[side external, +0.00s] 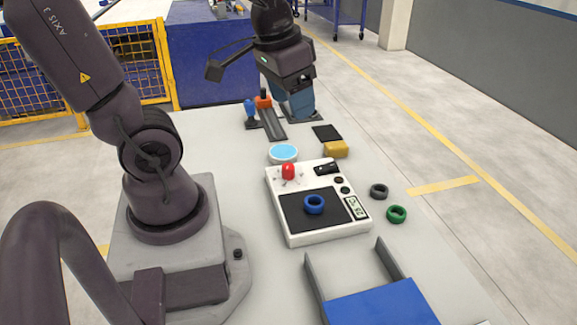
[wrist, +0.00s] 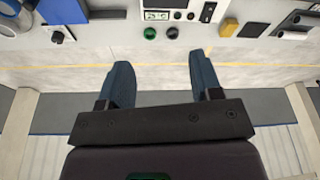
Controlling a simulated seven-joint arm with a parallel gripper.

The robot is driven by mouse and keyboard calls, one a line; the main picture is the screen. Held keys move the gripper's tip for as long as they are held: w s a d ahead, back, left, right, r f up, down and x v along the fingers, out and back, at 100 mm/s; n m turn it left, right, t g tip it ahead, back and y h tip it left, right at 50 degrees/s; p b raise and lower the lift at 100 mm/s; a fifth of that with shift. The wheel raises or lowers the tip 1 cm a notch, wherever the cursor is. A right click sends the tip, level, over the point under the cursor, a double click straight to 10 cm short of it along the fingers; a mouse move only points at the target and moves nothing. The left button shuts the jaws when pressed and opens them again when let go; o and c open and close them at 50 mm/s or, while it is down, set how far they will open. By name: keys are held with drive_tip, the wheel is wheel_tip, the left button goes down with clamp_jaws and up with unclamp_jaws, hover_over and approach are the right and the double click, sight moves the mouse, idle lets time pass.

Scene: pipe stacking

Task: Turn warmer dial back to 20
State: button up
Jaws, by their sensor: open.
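The white warmer box (side external: 318,233) stands on the grey table in the side view, with a black plate on top. A red knob (side external: 288,171) with marks around it sits at its back left; it looks like the dial, but its setting is unreadable. A small display (side external: 357,207) is on the right edge, and it also shows in the wrist view (wrist: 157,15); its digits are not clear. A blue ring (side external: 314,204) lies on the plate. My gripper (side external: 301,112) is beyond the warmer, apart from it. Its blue fingers are spread and empty in the wrist view (wrist: 162,80).
A grey ring (side external: 379,191) and a green ring (side external: 397,214) lie right of the warmer. A light-blue disc (side external: 284,153), a yellow block (side external: 336,149) and a grey rail fixture (side external: 273,124) stand behind the warmer.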

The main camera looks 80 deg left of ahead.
sight(288, 165)
drive_tip(key=w+a+f+m+g, duration=0.1)
drive_tip(key=w+a+f+m, duration=0.1)
drive_tip(key=a+f, duration=0.55)
drive_tip(key=w+a+f+m+g, duration=0.1)
drive_tip(key=w+a+f+g, duration=0.1)
drive_tip(key=a+f, duration=0.55)
drive_tip(key=shift+h, duration=0.3)
drive_tip(key=f, duration=0.7)
drive_tip(key=a+f, duration=0.1)
drive_tip(key=f, duration=0.3)
drive_tip(key=shift+s+f, duration=0.1)
drive_tip(key=c, duration=0.9)
